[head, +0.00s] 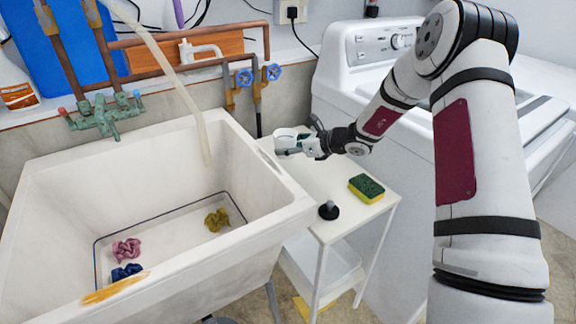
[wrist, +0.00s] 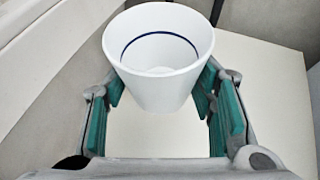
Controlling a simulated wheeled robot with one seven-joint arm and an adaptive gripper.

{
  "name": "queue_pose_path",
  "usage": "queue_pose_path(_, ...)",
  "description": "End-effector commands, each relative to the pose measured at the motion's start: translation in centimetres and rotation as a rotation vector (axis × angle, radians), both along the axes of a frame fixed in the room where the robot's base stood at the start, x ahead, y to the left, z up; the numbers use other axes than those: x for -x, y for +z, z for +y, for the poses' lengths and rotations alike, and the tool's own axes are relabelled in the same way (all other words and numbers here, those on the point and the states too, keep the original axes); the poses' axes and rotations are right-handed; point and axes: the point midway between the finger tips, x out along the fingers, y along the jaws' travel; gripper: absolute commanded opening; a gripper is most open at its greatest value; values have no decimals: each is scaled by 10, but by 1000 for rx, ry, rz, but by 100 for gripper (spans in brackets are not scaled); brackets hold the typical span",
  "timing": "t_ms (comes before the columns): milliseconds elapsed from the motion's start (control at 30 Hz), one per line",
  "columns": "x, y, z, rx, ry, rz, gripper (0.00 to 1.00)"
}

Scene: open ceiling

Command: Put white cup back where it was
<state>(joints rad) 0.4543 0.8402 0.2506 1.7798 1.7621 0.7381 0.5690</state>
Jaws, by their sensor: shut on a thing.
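The white cup (wrist: 155,85) is upright between the teal pads of my gripper (wrist: 160,115) in the wrist view. It has a dark blue line around its inside and looks empty. My gripper is shut on it. In the head view the cup (head: 286,139) and my gripper (head: 303,145) are over the back left part of the small white table (head: 330,222), beside the sink. I cannot tell whether the cup's base touches the tabletop.
A green and yellow sponge (head: 366,188) and a black stopper-like item (head: 328,210) lie on the table. The sink (head: 240,250) at left holds several crumpled cloths. A white washer (head: 355,70) stands behind the table. The table's middle is clear.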

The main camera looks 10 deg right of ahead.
Motion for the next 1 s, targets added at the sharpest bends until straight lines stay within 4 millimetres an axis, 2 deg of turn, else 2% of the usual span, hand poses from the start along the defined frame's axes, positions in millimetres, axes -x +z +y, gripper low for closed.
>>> queue_pose_path(33,0,-9,0,-1,-1,2,21)
queue_pose_path(267,0,-25,0,-1,0,1,21)
queue_pose_path(500,0,-55,0,0,-1,0,21)
queue_pose_path(900,0,-60,0,0,-1,-1,21)
queue_pose_path(933,0,-59,0,0,-1,-1,55)
queue_pose_path(1000,0,-59,0,0,-1,0,71)
